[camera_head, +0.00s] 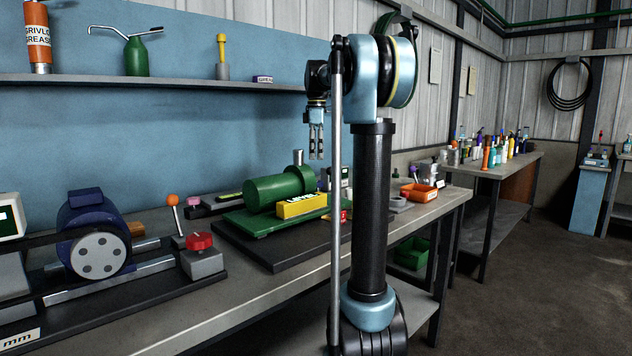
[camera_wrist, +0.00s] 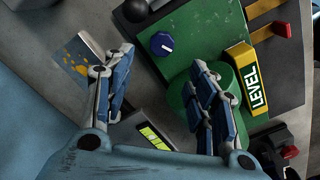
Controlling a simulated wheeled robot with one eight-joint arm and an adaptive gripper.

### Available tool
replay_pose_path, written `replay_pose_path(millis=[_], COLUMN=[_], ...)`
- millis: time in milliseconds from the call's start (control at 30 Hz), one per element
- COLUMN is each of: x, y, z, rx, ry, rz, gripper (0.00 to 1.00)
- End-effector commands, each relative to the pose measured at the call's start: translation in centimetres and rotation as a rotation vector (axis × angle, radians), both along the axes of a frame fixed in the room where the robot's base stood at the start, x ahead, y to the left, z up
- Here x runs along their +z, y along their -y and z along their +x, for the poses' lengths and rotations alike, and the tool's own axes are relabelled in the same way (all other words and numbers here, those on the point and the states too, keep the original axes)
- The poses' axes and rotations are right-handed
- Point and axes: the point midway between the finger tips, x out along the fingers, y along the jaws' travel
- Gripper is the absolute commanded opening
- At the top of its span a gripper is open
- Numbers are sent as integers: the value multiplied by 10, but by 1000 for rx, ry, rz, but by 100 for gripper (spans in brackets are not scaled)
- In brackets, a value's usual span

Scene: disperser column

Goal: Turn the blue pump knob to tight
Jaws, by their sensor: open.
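The blue knob (camera_wrist: 162,44), with a white pointer line, sits on the green plate (camera_wrist: 197,35) near its left corner in the wrist view. I cannot pick it out in the head view, where the green cylinder and the yellow block may hide it. My gripper (camera_head: 316,156) hangs fingers down above the back of the bench in the head view. In the wrist view my gripper (camera_wrist: 161,58) is open and empty, its fingers spread wide. The knob shows between and just beyond the fingertips, apart from both.
A yellow LEVEL block (camera_head: 302,206) and a green cylinder (camera_head: 275,190) stand on the green base. A red lever (camera_wrist: 282,30) is beside the plate and a dark ball (camera_wrist: 136,10) near its corner. A red knob (camera_head: 199,241) and blue motor (camera_head: 92,232) stand left. A shelf (camera_head: 180,82) runs behind.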

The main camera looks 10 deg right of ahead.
Motion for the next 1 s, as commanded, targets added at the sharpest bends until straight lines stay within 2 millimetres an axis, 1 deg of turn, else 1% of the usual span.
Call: replay_pose_path(millis=[33,300,500,700,1000], x=[-10,-57,-84,-98,-100], y=[0,0,0,0,0], z=[0,0,0,-1,-1], rx=[0,-1,-1,-1,0], ry=[0,0,0,0,0], rz=[0,0,0,0,0], gripper=[52,52,52,52,52])
